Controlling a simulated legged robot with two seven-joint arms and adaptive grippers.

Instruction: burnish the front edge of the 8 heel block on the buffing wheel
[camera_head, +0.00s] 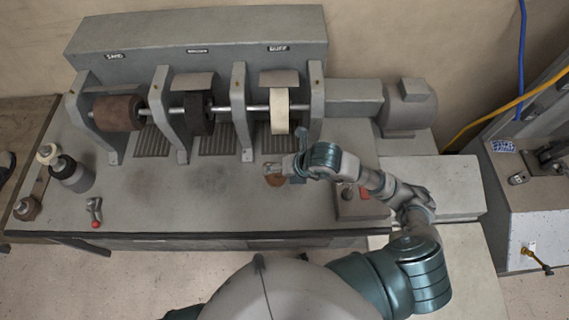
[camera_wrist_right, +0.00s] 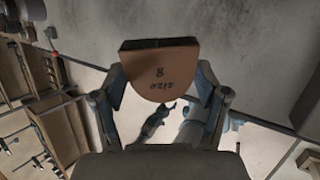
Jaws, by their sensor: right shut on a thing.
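My right gripper (camera_wrist_right: 162,98) is shut on the heel block (camera_wrist_right: 160,72), a tan, rounded piece marked "size 8" with a dark straight edge. In the head view the right gripper (camera_head: 277,168) and the brown block (camera_head: 275,181) are over the bench, in front of the cream buffing wheel (camera_head: 280,112) and apart from it. The gripper hides part of the block there. The buffing wheel is under the BUFF label at the right end of the shaft. My left gripper is not in view.
A brown sanding drum (camera_head: 117,113) and a dark brush wheel (camera_head: 198,114) share the shaft, with grey upright supports (camera_head: 241,110) between them. A red-tipped lever (camera_head: 95,213) and a control box (camera_head: 360,205) are near the front edge.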

